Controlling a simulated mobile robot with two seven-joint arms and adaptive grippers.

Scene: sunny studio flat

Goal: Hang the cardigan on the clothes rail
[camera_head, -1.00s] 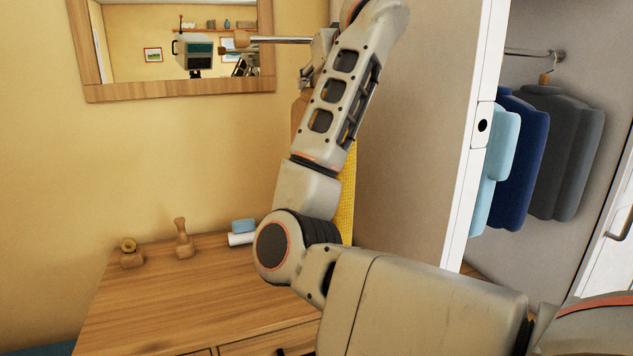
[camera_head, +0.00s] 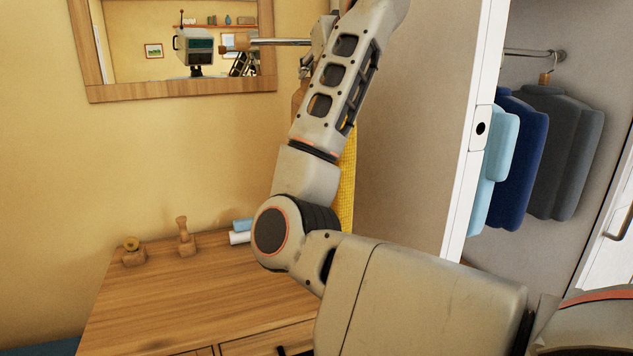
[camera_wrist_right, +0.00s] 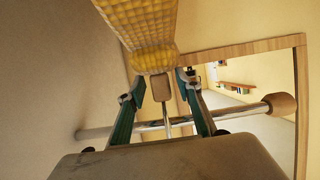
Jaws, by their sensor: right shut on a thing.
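The yellow knitted cardigan (camera_head: 348,190) hangs mostly hidden behind my right arm in the head view. In the right wrist view the cardigan (camera_wrist_right: 145,35) fills the top middle, with a wooden hanger piece (camera_wrist_right: 163,88) and metal hook below it. My right gripper (camera_head: 305,72) is mostly hidden behind its own arm. In the right wrist view this gripper (camera_wrist_right: 160,86) is shut around the cardigan's hanger area. A metal rail (camera_head: 280,41) with a wooden end knob runs beside it and crosses behind the fingers in the wrist view. Whether the hook touches it, I cannot tell. My left gripper is not in view.
Light blue, navy (camera_head: 522,160) and grey clothes (camera_head: 570,150) hang in the wardrobe at the right, behind a pale panel edge (camera_head: 475,150). A wooden dresser (camera_head: 190,290) carries small wooden pieces and rolled cloths (camera_head: 241,230). A mirror (camera_head: 180,96) hangs above.

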